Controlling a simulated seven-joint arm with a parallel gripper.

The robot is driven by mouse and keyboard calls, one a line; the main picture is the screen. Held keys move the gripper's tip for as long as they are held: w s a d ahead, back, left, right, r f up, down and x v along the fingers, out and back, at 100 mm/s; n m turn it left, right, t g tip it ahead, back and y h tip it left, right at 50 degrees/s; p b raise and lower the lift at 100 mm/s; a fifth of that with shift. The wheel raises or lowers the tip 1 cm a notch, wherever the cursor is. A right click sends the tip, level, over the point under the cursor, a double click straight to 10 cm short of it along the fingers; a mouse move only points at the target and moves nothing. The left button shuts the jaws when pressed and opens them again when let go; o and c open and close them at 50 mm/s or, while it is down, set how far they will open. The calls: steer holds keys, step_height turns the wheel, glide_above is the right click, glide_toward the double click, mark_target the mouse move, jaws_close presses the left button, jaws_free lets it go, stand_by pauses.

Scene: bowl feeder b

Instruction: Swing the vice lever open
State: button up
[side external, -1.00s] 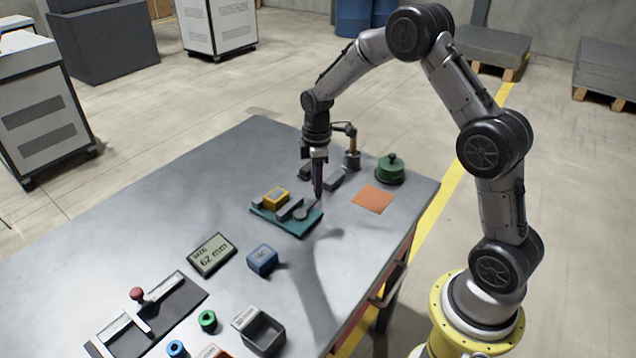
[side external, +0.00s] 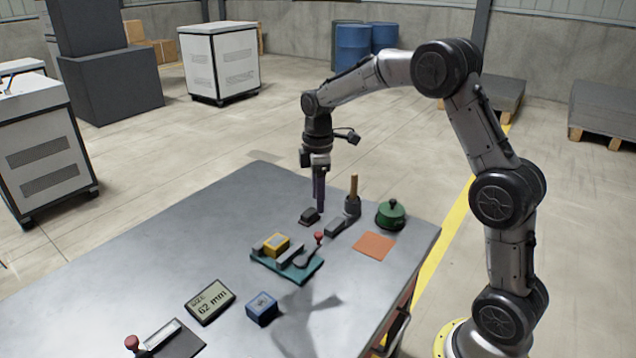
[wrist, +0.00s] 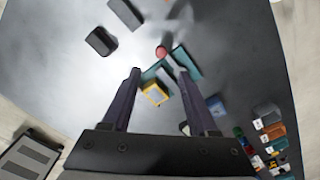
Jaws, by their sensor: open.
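The vice (side external: 296,271) has a teal base and grey jaws, with a yellow block (side external: 276,243) at the jaws. Its dark lever (side external: 305,262) ends in a red knob (side external: 318,236) standing up at the right end. My gripper (side external: 319,210) is open, empty and pointing down, raised above the table. In the wrist view, the red knob (wrist: 161,52) shows between and just beyond the two fingertips (wrist: 159,72), apart from both. The yellow block (wrist: 156,95) also shows between the fingers, which partly hide the teal base.
A dark block (side external: 309,216), a stand with a wooden handle (side external: 353,190) and a green lidded pot (side external: 390,214) stand behind the vice. An orange mat (side external: 374,246) lies right. A display reading 62 mm (side external: 210,302) and a blue block (side external: 261,308) are in front. The table's left is clear.

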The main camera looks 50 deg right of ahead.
step_height(320, 180, up, 4)
steer(key=shift+f, duration=0.2)
steer(key=s+a+r+t, duration=0.4)
steer(key=s+a+r, duration=0.4)
steer(key=s+r, duration=0.5)
steer(key=s+a+f+m, duration=0.1)
steer(key=s+f+m, duration=0.2)
steer(key=s, duration=0.4)
steer(key=s+a+f+m+t, duration=0.1)
steer(key=s+a+f+m, duration=0.1)
steer(key=s+f+m, duration=0.2)
steer(key=s+m, duration=0.2)
steer(key=s, duration=0.1)
steer(key=shift+s+t, duration=0.25)
steer(key=shift+t, duration=0.05)
